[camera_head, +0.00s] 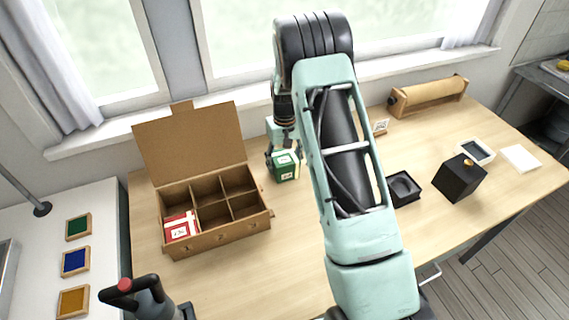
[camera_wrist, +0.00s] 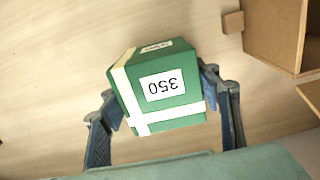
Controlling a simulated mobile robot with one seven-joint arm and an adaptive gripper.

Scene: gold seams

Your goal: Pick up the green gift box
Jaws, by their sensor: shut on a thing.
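The green gift box (camera_head: 286,166) has pale ribbon bands and a white label, and is at the back middle of the table, right of the cardboard box. In the wrist view the green gift box (camera_wrist: 160,88) fills the space between the two fingers, its label reading 350 upside down. My gripper (camera_head: 284,158) is shut on it, one finger on each side; it also shows in the wrist view (camera_wrist: 162,100). I cannot tell whether the box touches the table.
An open cardboard box (camera_head: 265,222) with compartments stands left; a red gift box (camera_head: 180,228) sits in its front left compartment. A black box (camera_head: 460,180), a dark open tray (camera_head: 403,188) and a paper roll (camera_head: 430,95) are to the right. The table's front middle is clear.

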